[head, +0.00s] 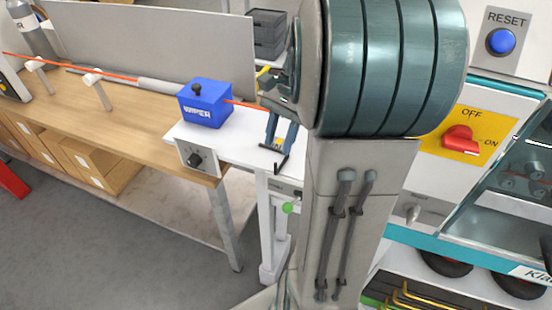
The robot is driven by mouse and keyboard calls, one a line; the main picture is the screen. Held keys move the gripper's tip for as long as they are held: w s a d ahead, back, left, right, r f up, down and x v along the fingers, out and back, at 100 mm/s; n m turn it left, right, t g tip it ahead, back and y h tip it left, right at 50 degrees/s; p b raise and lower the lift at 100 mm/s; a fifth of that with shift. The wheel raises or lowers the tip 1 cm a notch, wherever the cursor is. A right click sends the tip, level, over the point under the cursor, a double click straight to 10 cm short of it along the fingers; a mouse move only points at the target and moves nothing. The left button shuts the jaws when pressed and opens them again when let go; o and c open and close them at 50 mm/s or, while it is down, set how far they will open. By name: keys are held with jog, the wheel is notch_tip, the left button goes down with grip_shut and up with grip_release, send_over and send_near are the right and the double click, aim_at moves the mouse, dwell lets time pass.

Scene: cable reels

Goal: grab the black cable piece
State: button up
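I cannot make out a black cable piece in the head view. My arm fills the upper middle and hides part of the bench end. Beside its left edge, two blue-grey prongs with black tips (275,155) point down over the white bench end; they look like my gripper, partly hidden by the arm. I cannot tell whether it is open or shut, or whether anything is between the tips. A red cable (130,77) runs along the bench, through the blue wiper box (205,104), and out of sight behind the arm.
The wooden bench (110,115) carries several white cable stands (97,90). A grey panel (150,45) stands behind it. Stacked dark trays (268,35) are at the back. A machine with a red switch (460,138) and blue reset button (500,41) stands at right. Grey floor (100,250) lies free at lower left.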

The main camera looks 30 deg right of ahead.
aim_at(276, 165)
jog(key=shift+d+x, duration=0.15)
jog(key=shift+x, duration=1.65)
jog(key=shift+d+x, duration=0.15)
jog(key=shift+x, duration=1.6)
jog(key=shift+f, duration=0.1)
grip_shut()
